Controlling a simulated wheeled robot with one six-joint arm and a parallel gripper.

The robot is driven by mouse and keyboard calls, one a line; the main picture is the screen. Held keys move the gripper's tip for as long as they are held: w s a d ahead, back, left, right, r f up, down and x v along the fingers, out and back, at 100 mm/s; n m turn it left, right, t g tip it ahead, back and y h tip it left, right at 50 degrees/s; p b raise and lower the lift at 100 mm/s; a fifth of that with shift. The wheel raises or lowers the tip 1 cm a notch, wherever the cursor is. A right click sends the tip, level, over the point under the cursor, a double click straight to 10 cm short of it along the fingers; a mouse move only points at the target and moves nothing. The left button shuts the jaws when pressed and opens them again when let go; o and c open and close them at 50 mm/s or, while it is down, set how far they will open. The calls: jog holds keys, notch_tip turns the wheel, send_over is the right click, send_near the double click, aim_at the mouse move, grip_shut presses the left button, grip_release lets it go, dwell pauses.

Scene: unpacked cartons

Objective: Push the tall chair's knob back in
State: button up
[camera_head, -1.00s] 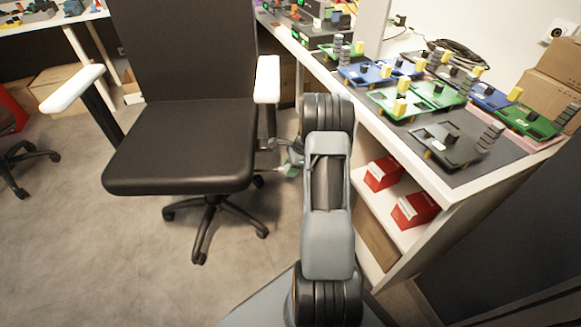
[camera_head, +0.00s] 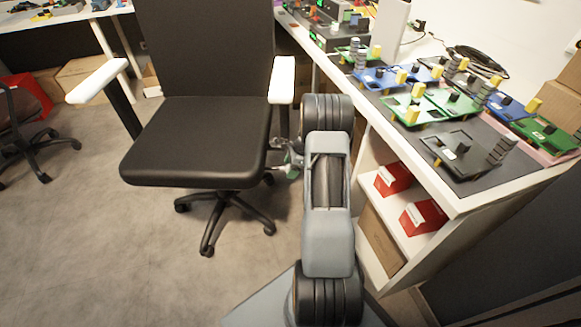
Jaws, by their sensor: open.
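The tall black chair (camera_head: 198,130) with white armrests stands in front of me, left of my arm. Its seat is level and its base has several black legs. My gripper (camera_head: 288,158) is beside the right edge of the seat, low under the right armrest, and partly hidden behind my own arm. It looks empty, with its jaws apart. The chair's knob is not clearly visible; the area at the seat's right side is small and crowded by the gripper. I cannot tell whether they touch.
A white workbench (camera_head: 437,196) with several green and blue fixtures runs along the right, close to my arm. Red boxes (camera_head: 392,180) sit on its shelf. Another chair (camera_head: 30,135) stands at far left. Grey floor (camera_head: 90,235) is free at the left front.

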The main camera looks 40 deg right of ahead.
jog(key=p+v, duration=0.4)
jog(key=v, duration=0.9)
jog(key=shift+r+p, duration=0.35)
jog(key=shift+r, duration=0.05)
